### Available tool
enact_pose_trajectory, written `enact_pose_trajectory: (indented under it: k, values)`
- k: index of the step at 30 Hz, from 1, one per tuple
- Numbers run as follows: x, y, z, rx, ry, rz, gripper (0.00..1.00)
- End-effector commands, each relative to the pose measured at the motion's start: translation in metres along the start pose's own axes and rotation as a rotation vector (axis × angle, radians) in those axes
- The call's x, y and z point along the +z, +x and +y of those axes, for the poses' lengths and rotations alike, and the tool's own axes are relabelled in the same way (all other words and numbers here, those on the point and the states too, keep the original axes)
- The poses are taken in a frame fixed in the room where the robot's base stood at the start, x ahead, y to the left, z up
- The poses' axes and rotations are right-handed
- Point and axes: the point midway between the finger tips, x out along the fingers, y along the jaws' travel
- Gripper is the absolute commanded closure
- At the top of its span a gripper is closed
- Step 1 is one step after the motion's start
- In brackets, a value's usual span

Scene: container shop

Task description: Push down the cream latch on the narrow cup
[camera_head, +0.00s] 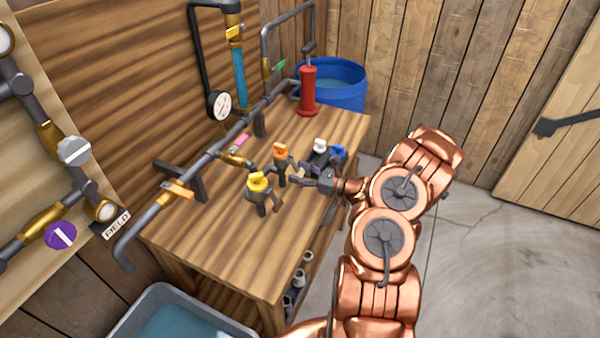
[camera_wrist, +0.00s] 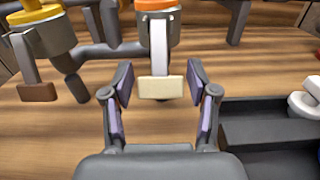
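The narrow cup (camera_wrist: 158,28) is grey with an orange top and stands at the top centre of the wrist view; it also shows in the head view (camera_head: 281,160). Its cream latch (camera_wrist: 162,88) is a small block at the end of a pale lever hanging down the cup's front. My gripper (camera_wrist: 160,76) is open and empty, with one finger on each side of the latch. Gaps show between the latch and both fingers. In the head view my gripper (camera_head: 308,176) is just right of the cup, above the bench.
A wider yellow-topped cup (camera_wrist: 45,38) with a brown latch (camera_wrist: 37,92) stands at left. A dark tray (camera_wrist: 262,125) with a white-topped piece (camera_wrist: 305,100) lies at right. A pipe (camera_head: 215,148) runs behind. The wooden bench (camera_head: 215,240) is clear at front left.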

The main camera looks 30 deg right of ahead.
Motion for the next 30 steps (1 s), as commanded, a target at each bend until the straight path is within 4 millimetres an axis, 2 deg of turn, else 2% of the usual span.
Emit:
enact_pose_trajectory:
  k: [1, 13, 19, 30]
  values:
    - [0.0, 0.0, 0.0, 0.0, 0.0, 0.0, 0.5]
    - [0.0, 0.0, 0.0, 0.0, 0.0, 0.0, 0.9]
    - [-0.004, 0.002, 0.0, -0.001, 0.0, -0.027, 0.9]
    - [-0.01, 0.009, 0.0, 0.001, 0.0, -0.18, 0.9]
